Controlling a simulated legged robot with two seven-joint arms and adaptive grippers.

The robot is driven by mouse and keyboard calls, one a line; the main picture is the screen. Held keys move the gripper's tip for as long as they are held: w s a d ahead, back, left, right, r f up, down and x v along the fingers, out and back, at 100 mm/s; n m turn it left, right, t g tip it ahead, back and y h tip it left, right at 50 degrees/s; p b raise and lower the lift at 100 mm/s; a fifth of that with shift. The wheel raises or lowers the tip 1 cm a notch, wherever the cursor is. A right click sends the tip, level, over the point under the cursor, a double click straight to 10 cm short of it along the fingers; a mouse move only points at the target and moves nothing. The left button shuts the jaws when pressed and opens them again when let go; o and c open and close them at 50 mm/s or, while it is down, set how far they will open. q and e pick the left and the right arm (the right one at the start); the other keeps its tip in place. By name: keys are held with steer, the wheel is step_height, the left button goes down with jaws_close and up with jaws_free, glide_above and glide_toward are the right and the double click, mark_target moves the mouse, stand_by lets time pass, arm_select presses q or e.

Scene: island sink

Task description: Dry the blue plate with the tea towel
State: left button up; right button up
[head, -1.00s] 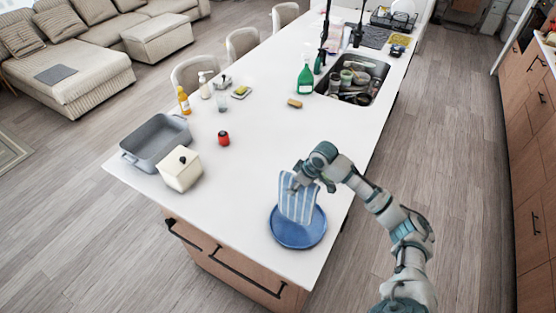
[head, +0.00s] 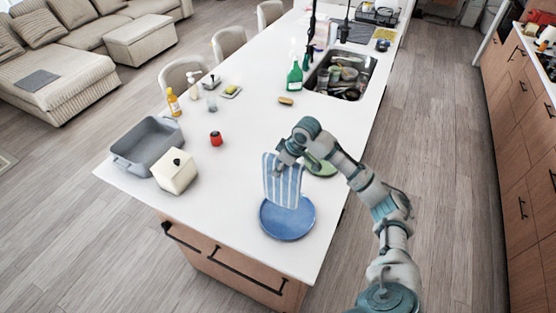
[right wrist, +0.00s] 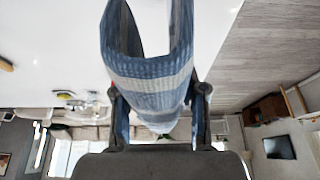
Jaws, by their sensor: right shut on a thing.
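The blue plate (head: 287,222) lies flat near the front right edge of the white island top in the head view. The blue-and-white striped tea towel (head: 283,183) hangs from my right gripper (head: 282,162), over the plate's back part; I cannot tell if its lower edge touches the plate. In the right wrist view the towel (right wrist: 150,75) is folded between the two fingers of my right gripper (right wrist: 157,110). A green plate (head: 322,166) shows partly behind my right arm. My left gripper is not in view.
A grey basin (head: 147,145) and a cream box (head: 175,172) stand on the left of the island. The sink (head: 340,75) is full of dishes. The counter left of the plate is clear.

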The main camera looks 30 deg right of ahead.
steer(key=shift+w+d+r, duration=0.15)
steer(key=shift+r, duration=0.65)
steer(key=shift+w+d+r, duration=0.1)
steer(key=shift+r, duration=0.7)
steer(key=shift+s+a+r, duration=0.1)
steer(key=shift+s+r, duration=0.05)
